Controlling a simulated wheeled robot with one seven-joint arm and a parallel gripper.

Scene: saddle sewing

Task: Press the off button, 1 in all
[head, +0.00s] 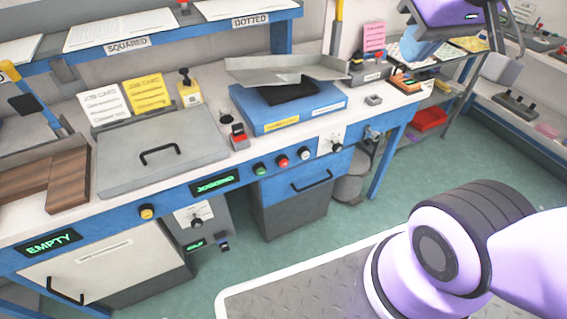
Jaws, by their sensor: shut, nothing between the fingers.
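A row of round controls sits on the blue front rail of the bench. It has a green button (259,168), a red button (283,160) to its right and a black-and-white button (304,153) further right. No label reading "off" can be made out, so I cannot tell which is the off button. A small box with a red top (239,138) stands on the bench above the row. Purple parts of my arm show at the lower right and top right, apart from the buttons. My gripper's fingers cannot be made out.
A yellow button (146,211) is further left on the rail. A grey lidded plate (160,153), brown boards (45,180) and a blue box (290,107) occupy the bench top. A drawer unit (290,205) is below.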

